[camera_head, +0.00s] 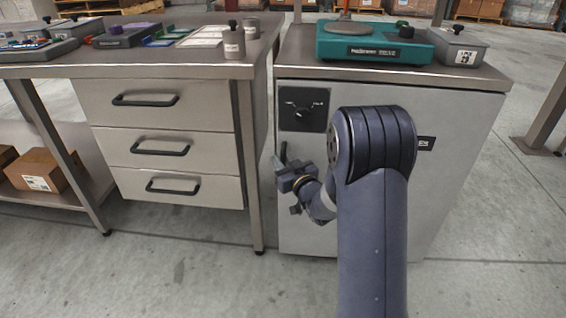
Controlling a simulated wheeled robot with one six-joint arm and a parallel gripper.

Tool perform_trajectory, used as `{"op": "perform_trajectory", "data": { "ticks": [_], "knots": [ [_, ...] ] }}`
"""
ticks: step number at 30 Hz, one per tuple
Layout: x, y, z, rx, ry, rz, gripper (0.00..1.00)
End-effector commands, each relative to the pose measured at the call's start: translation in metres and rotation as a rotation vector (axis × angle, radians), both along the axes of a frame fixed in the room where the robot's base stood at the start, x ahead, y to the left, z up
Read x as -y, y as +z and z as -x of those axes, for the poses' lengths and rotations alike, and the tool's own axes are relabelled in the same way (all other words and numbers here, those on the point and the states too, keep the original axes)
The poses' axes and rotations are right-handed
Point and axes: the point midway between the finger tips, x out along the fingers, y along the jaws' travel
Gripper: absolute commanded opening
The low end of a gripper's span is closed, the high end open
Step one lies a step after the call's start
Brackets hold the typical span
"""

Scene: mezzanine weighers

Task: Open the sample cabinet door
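The sample cabinet is the pale grey unit on the right, and its front door (305,230) looks flush and closed. A black plate with a dark turn handle (303,109) sits at the door's upper left. My gripper (283,162) is in front of the door's left edge, below the black plate and apart from it in the picture. Its fingers are small and seen at an angle, so I cannot tell whether they are open or whether they touch anything. My arm hides the middle of the door and part of a dark label (425,143).
A teal scale (375,46) and a grey box with a black knob (458,48) stand on the cabinet top. Left is a bench with a three-drawer unit (165,105) and a small pot (234,43). A cardboard box (42,171) sits on its shelf. Floor in front looks clear.

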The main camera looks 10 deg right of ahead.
Motion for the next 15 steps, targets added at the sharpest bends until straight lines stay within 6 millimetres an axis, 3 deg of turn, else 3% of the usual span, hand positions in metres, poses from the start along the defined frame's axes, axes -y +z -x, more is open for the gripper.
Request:
{"op": "perform_trajectory", "data": {
  "ticks": [5, 12, 15],
  "knots": [
    [-0.0001, 0.0, 0.0, 0.0, 0.0, 0.0, 0.2],
    [0.0, 0.0, 0.0002, 0.0, 0.0, 0.0, 0.02],
    [0.0, 0.0, 0.0002, 0.0, 0.0, 0.0, 0.0]
  ]
}}
